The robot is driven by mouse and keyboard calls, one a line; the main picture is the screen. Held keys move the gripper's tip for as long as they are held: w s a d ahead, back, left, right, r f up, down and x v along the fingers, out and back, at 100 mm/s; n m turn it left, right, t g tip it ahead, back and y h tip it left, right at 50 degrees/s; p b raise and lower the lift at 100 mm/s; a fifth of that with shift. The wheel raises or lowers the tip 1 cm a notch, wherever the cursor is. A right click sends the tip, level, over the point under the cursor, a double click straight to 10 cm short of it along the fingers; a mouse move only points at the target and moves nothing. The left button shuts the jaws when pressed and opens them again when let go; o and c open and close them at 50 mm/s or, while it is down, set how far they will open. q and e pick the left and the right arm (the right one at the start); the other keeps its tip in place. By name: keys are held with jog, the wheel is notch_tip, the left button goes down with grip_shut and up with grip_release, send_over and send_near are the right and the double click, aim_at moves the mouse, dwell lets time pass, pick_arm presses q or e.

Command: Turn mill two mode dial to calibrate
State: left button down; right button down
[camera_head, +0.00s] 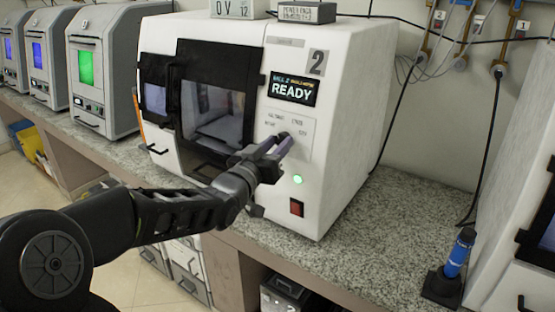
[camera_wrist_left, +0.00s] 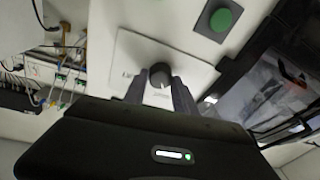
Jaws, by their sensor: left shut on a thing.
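Mill two (camera_head: 345,70) is a white machine marked 2, and its small screen (camera_head: 292,90) reads READY. Its mode dial is on a pale label plate (camera_head: 305,127) below the screen; the lettering is too small to read. My left gripper (camera_head: 276,142) reaches in from the left and covers most of the dial in the head view. In the left wrist view the dark round dial (camera_wrist_left: 159,74) sits between the fingertips of my left gripper (camera_wrist_left: 160,86), which is shut on it. A light pointer line shows on the dial. My right gripper is not in view.
A green round button (camera_head: 298,179) and a red switch (camera_head: 296,207) are below the dial. A dark-framed door (camera_head: 215,62) is left of it. Other machines (camera_head: 105,60) stand further left. A blue-handled tool (camera_head: 458,252) stands on the speckled counter (camera_head: 400,225) at right.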

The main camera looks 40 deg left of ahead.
pick_arm(q)
jog(key=shift+a+f+m+h+b, duration=0.1)
jog(key=shift+m+h+b, duration=0.4)
jog(key=shift+m+b, duration=1.45)
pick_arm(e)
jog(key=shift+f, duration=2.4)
pick_arm(q)
jog(key=c, duration=1)
grip_release()
jog(key=s, duration=0.7)
jog(key=shift+s+d+f, duration=0.3)
jog(key=shift+s, duration=0.1)
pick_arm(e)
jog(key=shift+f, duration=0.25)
